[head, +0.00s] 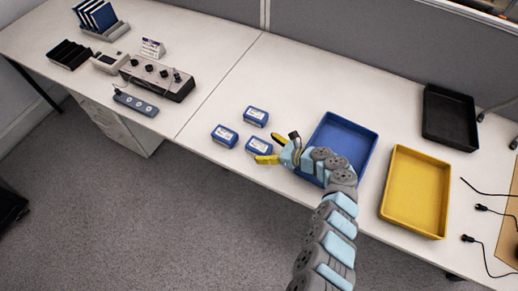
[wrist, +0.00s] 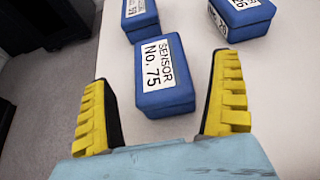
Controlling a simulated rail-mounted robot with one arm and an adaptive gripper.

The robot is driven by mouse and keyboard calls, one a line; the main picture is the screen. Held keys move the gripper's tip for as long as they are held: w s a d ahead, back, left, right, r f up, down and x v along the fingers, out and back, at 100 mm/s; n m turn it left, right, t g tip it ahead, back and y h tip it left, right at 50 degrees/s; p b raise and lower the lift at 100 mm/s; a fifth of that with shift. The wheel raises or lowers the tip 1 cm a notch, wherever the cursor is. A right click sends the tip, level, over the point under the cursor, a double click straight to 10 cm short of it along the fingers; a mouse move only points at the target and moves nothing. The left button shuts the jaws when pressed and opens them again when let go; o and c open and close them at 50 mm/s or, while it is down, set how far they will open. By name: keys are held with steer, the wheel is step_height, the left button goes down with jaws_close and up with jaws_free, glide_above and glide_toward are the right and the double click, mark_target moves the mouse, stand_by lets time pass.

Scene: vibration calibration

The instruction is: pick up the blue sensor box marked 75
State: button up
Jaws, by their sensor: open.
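The blue sensor box marked 75 (wrist: 165,75) lies in the middle of the wrist view, its white label reading "SENSOR No. 75". In the head view it is the box (head: 258,146) closest to my gripper (head: 267,148). My gripper (wrist: 163,90) is open, with one yellow-and-black finger on each side of the box's near end. Gaps show between the box and both fingers in the wrist view. Two other blue sensor boxes lie near it: one behind it (head: 256,116) and one to its left (head: 224,136).
A blue tray (head: 369,147) lies just right of my gripper, partly hidden by my arm. A yellow tray (head: 438,229) and a black tray (head: 472,119) stand farther right. A control unit (head: 159,78) with knobs stands at the left. The table between it and the boxes is clear.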

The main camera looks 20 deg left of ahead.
mark_target(262, 147)
steer(key=b+x, duration=0.1)
steer(key=x, duration=0.2)
steer(key=shift+a+f, duration=0.2)
steer(key=shift+a, duration=0.15)
steer(key=c, duration=1.4)
steer(key=shift+o, duration=0.2)
